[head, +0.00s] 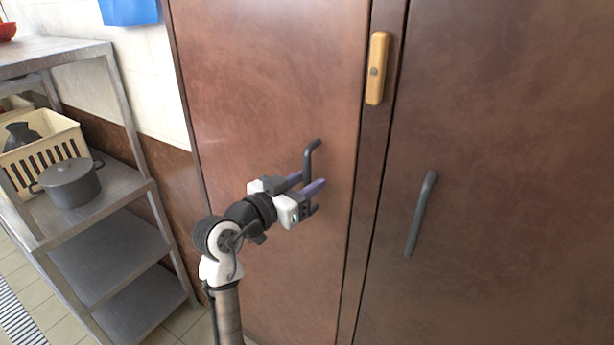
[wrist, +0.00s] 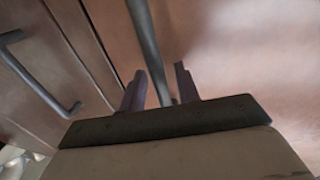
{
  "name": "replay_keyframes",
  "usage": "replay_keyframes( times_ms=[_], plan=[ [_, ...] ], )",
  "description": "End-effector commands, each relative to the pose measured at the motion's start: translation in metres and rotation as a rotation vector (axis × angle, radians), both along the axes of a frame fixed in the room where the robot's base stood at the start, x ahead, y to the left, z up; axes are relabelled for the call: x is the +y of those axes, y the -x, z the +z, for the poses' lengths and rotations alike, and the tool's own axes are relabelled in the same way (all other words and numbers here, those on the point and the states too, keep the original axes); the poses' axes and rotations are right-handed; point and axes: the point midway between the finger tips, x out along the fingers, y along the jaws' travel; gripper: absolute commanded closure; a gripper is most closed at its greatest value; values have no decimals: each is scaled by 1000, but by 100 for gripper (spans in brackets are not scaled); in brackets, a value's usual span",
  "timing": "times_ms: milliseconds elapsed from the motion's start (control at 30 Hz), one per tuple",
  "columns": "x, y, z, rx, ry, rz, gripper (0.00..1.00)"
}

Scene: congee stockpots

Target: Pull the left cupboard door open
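The left cupboard door (head: 265,90) is reddish brown and looks shut. Its dark grey bar handle (head: 309,156) is upright near the door's right edge, with its lower part hidden behind my gripper. My gripper (head: 312,186) is at the handle's lower part. In the wrist view my gripper (wrist: 160,82) is open, with one purple finger on each side of the handle (wrist: 147,40). A gap shows between the handle and each finger, so it does not look clamped.
The right door (head: 500,120) has a similar handle (head: 421,212). A yellow wooden piece (head: 377,68) sits on the strip between the doors. A metal shelf (head: 115,245) at the left holds a grey pot (head: 70,185) and a cream basket (head: 50,145).

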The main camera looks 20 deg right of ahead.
Motion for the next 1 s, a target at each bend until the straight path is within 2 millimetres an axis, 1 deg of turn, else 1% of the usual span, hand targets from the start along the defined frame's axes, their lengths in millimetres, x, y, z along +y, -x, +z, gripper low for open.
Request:
replay_keyframes(
  times_ms=[100, 333, 500, 567, 600, 1000],
  plan=[
    [-4, -2, 0, 0, 1, -1, 68],
    [-4, -2, 0, -1, 0, -1, 68],
    [-4, -2, 0, -1, 0, 0, 90],
    [-4, -2, 0, -1, 0, 0, 98],
    [-4, -2, 0, -1, 0, 0, 100],
    [-2, -1, -1, -1, 0, -9, 100]
  ],
)
